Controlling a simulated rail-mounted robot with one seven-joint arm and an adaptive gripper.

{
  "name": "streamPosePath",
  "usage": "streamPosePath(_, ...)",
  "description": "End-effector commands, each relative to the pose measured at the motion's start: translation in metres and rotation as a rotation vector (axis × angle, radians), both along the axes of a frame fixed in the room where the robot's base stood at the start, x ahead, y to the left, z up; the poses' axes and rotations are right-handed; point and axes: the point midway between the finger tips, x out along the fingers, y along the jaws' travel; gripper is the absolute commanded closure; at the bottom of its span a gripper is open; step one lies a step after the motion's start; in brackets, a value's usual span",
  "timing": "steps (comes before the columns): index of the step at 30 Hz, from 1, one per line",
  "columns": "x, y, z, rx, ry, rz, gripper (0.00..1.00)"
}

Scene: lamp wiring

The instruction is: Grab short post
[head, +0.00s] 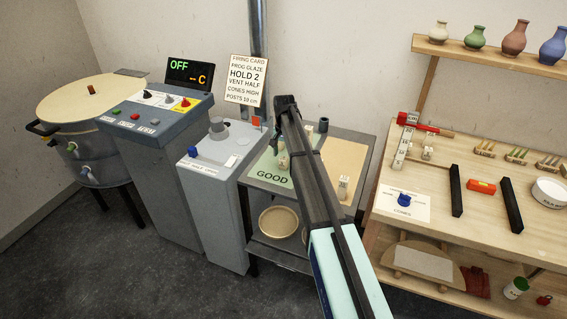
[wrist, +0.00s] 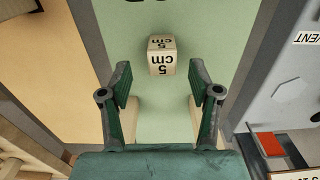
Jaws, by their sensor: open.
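The short post is a small cream block marked "5 cm" (wrist: 161,57). It sits on the green mat (wrist: 222,25), beyond my fingertips and roughly centred between them in the wrist view. My gripper (wrist: 161,78) is open, with its two dark green fingers apart and no contact with the block visible. In the head view my gripper (head: 279,145) hangs over the green "GOOD" area, and a small pale block (head: 283,161) shows just below it, partly hidden by the arm.
Another pale post (head: 343,188) stands on the tan area to the right. A dark cup (head: 323,125) stands at the back of this small table. The grey vent box (head: 220,150) is close on the left, with the firing card (head: 247,80) behind. The workbench (head: 450,235) is at right.

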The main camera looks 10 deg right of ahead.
Motion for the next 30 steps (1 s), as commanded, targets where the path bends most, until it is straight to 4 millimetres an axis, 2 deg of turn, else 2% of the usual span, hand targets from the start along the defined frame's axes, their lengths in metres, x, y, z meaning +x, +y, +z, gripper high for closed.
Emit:
streamPosePath(9,0.001,0.002,-0.037,0.000,0.001,0.000,0.38)
streamPosePath(17,0.002,0.002,-0.042,0.000,0.000,0.000,0.38)
streamPosePath(20,0.002,0.002,-0.042,0.000,0.000,0.000,0.69)
streamPosePath(22,0.002,0.002,-0.042,0.000,0.000,0.000,0.94)
streamPosePath(23,0.002,0.002,-0.042,0.000,0.000,0.000,1.00)
streamPosePath(30,0.002,0.002,-0.042,0.000,0.000,0.000,1.00)
